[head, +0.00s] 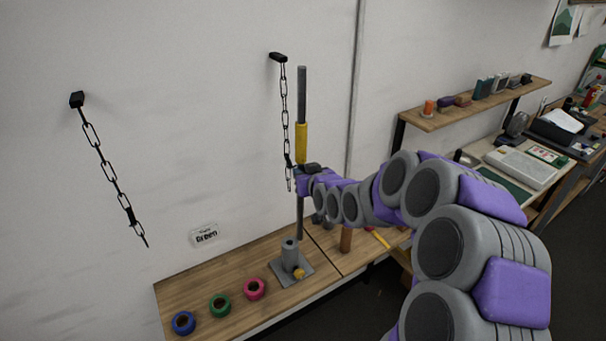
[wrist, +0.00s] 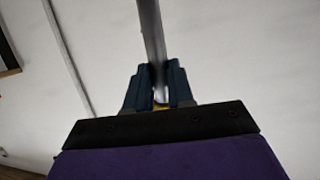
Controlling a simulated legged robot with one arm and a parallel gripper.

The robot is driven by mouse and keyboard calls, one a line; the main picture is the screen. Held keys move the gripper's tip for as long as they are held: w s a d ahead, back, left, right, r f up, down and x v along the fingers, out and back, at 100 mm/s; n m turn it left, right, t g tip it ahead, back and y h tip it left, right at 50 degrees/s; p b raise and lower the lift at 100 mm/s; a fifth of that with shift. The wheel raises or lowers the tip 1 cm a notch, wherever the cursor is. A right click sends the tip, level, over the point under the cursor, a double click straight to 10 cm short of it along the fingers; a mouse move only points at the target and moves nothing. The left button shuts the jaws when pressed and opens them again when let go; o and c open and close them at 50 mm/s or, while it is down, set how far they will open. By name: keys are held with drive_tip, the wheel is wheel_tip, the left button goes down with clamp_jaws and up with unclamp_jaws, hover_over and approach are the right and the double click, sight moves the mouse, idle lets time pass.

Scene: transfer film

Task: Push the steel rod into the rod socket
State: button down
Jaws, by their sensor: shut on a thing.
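The steel rod (head: 300,218) stands about upright in the head view, grey with a yellow sleeve (head: 301,143) around its upper middle. My gripper (head: 305,170) is shut on the rod just below the yellow sleeve. In the wrist view the rod (wrist: 151,35) runs up from between the dark fingers of my gripper (wrist: 159,88). The rod socket (head: 289,253) is a grey tube on a square plate with a yellow knob, on the wooden bench. The rod's lower end shows close to the socket's top, slightly right of it in the picture; whether they touch I cannot tell.
Blue (head: 184,322), green (head: 220,305) and pink (head: 254,288) rings lie on the bench (head: 190,289) left of the socket. Two chains hang on the wall, the right chain (head: 285,110) close beside the rod. A brown upright piece (head: 346,239) stands right of the socket.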

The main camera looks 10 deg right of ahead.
drive_tip(key=shift+a+f+b, duration=0.25)
drive_tip(key=shift+a+b, duration=1)
drive_tip(key=shift+b, duration=0.2)
idle(3.8)
